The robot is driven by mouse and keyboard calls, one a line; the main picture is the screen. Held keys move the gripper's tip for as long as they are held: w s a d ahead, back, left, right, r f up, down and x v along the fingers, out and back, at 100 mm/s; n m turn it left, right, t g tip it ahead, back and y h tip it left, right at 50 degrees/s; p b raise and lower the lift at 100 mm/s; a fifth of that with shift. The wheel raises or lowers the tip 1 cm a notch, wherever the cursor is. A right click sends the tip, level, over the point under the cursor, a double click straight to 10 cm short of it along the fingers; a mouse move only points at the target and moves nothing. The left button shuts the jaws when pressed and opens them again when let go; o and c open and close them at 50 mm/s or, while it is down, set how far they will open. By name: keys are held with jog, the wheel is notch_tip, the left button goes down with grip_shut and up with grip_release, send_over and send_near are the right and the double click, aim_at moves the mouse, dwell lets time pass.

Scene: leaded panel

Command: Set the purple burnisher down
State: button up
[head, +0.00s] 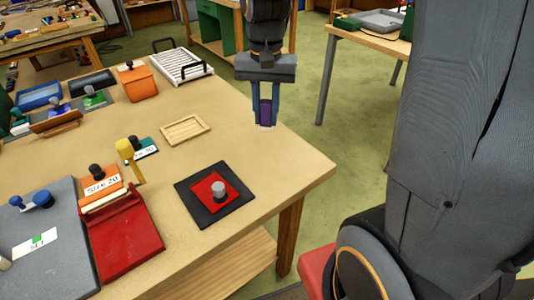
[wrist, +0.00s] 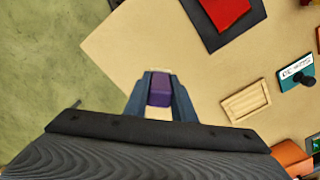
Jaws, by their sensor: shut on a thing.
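My gripper (head: 265,120) is shut on the purple burnisher (head: 265,111), which sits between its two blue-grey fingers. In the head view it is at the table's far right edge, pointing down. I cannot tell whether the burnisher touches the tabletop (head: 300,165). A shallow wooden tray (head: 186,130) lies on the table to the left of the gripper; it looks empty and also shows in the wrist view (wrist: 246,100).
A black mat (head: 205,215) with a red plate and grey knob lies nearer. A red block (head: 122,240), an orange piece labelled Size 20 (head: 100,187) and a grey board (head: 40,240) stand at left. An orange box (head: 138,84) and white rack (head: 182,66) are behind.

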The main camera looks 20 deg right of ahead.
notch_tip(320, 180, down, 10)
jog(key=shift+s+r+p, duration=0.1)
jog(key=shift+s+p, duration=0.05)
jog(key=shift+p, duration=0.85)
jog(key=o, duration=0.9)
jog(key=shift+o, duration=0.5)
jog(key=shift+r, duration=0.45)
notch_tip(320, 180, up, 11)
jog(key=b, duration=0.2)
jog(key=shift+f+b, duration=0.1)
jog(key=shift+b, duration=0.2)
jog(key=s+f+n, duration=0.1)
jog(key=s+f, duration=0.1)
jog(key=s, duration=0.1)
jog(key=s+f+n+t, duration=0.1)
jog(key=s+f+n, duration=0.1)
jog(key=s+f, duration=0.1)
jog(key=s+f+n, duration=0.2)
jog(key=s, duration=0.1)
jog(key=shift+s+d+f, duration=0.1)
jog(key=shift+d+f, duration=0.05)
jog(key=shift+f, duration=0.25)
